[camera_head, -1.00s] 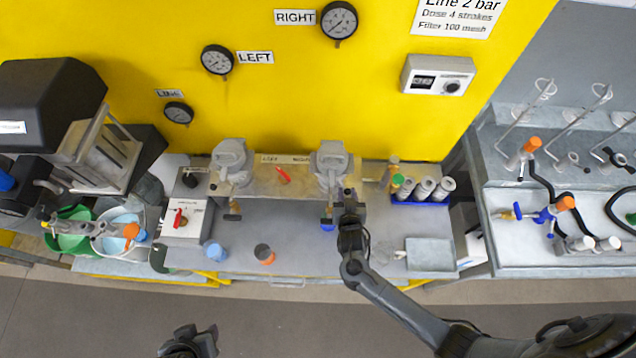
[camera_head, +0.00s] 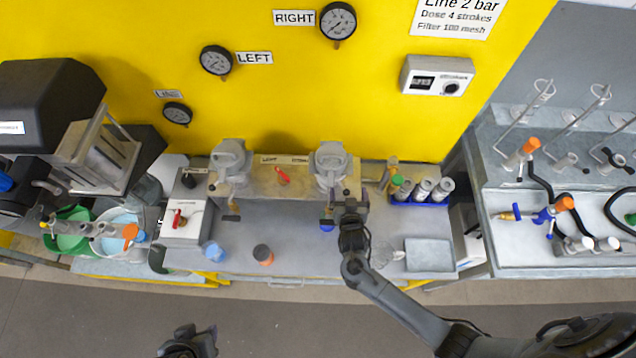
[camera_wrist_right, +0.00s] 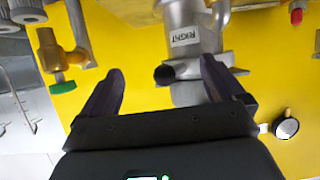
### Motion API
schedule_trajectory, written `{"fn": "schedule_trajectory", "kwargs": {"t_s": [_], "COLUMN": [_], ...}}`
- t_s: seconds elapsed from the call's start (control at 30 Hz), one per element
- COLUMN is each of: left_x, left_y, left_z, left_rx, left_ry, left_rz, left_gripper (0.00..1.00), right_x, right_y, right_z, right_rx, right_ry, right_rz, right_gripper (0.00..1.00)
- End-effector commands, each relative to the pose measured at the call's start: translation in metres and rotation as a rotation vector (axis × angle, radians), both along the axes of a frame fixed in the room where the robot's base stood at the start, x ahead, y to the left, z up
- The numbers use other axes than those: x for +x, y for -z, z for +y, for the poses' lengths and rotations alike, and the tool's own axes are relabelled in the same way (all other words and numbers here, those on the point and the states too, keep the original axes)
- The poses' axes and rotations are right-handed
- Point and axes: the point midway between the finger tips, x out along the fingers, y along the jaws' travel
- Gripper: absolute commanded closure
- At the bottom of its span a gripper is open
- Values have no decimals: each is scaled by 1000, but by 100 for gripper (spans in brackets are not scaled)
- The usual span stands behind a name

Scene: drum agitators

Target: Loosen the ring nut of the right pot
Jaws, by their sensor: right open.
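The right pot (camera_head: 331,163) is a grey metal body mounted at the right end of the beige panel. In the right wrist view it appears upside down, with a RIGHT label (camera_wrist_right: 185,37). A grey collar with projecting lugs, which looks like the ring nut (camera_wrist_right: 190,70), lies below that label in the picture. My right gripper (camera_head: 350,195) is open in front of the pot. In the wrist view its two dark fingers (camera_wrist_right: 163,80) are spread, with the collar between and beyond them; contact cannot be told. My left gripper (camera_head: 190,340) is at the bottom edge, its jaws unclear.
The left pot (camera_head: 230,163) stands at the panel's other end, with a red lever (camera_head: 283,176) between. A blue rack (camera_head: 420,200) of grey cylinders and a grey tray (camera_head: 428,254) are to the right.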

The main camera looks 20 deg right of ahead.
Motion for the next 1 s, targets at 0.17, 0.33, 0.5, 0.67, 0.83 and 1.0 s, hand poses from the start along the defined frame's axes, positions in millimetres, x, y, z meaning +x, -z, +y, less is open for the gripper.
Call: {"fn": "schedule_trajectory", "kwargs": {"t_s": [0.17,0.33,0.5,0.67,0.83,1.0], "left_x": [0,0,0,0,0,0], "left_y": [-10,-27,-41,-43,-44,-43], "left_z": [0,-1,-3,-3,-3,-2], "left_rx": [-1,-5,-11,-14,-14,-9], "left_ry": [-1,-3,-7,-9,-9,-6], "left_rz": [0,1,1,-1,-1,0], "left_gripper": [61,61,61,61,61,61], "right_x": [-8,-24,-41,-53,-57,-58], "right_y": [-6,-16,-24,-27,-29,-29], "right_z": [4,13,20,26,28,28], "right_rx": [2,2,2,2,0,0], "right_ry": [-1,-2,-1,-1,-1,-1], "right_rz": [3,3,3,0,0,0], "right_gripper": [4,4,4,4,4,4]}}
